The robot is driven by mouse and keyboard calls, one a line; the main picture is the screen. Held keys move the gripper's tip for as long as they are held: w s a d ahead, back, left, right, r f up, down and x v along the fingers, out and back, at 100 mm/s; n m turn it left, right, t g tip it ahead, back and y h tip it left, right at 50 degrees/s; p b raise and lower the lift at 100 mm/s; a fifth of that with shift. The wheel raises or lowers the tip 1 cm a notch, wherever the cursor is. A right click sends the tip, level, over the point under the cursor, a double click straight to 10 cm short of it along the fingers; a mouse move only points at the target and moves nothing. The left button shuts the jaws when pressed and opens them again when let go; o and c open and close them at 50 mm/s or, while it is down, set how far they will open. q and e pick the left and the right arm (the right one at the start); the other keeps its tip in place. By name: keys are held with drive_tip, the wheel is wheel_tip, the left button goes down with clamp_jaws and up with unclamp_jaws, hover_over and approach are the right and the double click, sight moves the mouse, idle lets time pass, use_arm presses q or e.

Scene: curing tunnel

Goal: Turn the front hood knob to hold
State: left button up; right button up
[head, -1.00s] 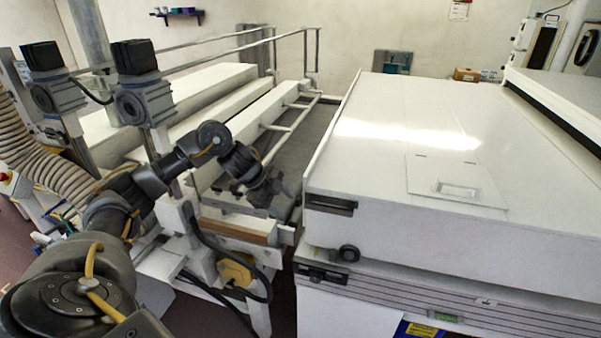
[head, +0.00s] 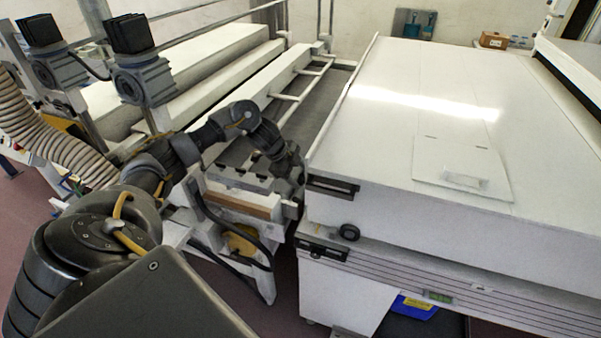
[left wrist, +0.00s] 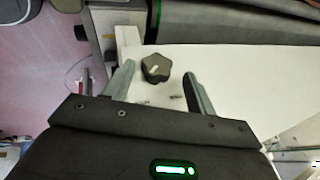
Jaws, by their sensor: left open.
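In the left wrist view a black star-shaped knob (left wrist: 157,68) with a pale mark on its face stands at the edge of a white surface. The fingers of my left gripper (left wrist: 158,72) are open on either side of it, with a gap showing at each side. In the head view my left gripper (head: 292,168) is beside the near left corner of the white hood (head: 400,215); its fingers are hard to make out. A round black knob (head: 349,232) is on the hood's front, low at the left. I cannot tell whether both views show the same knob.
A black recessed handle (head: 333,186) is above the round knob and a dark latch (head: 322,249) below it. A white-framed conveyor (head: 265,110) runs along the left, with a dark gap before the hood. Cables and a ribbed hose (head: 50,135) are at far left.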

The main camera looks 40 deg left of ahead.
use_arm(q)
drive_tip(key=shift+w+d+f, duration=0.1)
drive_tip(key=shift+f, duration=0.2)
drive_tip(key=shift+s+d+f, duration=0.1)
drive_tip(key=shift+s+f, duration=0.1)
drive_tip(key=shift+w+f, duration=0.15)
drive_tip(key=shift+w, duration=0.05)
drive_tip(key=shift+c, duration=1.2)
drive_tip(key=c, duration=0.7)
drive_tip(key=shift+s+f+t, duration=0.1)
drive_tip(key=shift+f+t, duration=0.05)
drive_tip(key=shift+t, duration=0.15)
drive_tip(key=shift+c, duration=0.2)
drive_tip(key=shift+s+t+b, duration=0.1)
drive_tip(key=shift+t+b, duration=0.2)
drive_tip(key=shift+b, duration=0.25)
drive_tip(key=shift+r, duration=0.2)
drive_tip(key=o, duration=1)
use_arm(e)
drive_tip(key=shift+s+f, duration=0.3)
drive_tip(key=shift+f, duration=0.1)
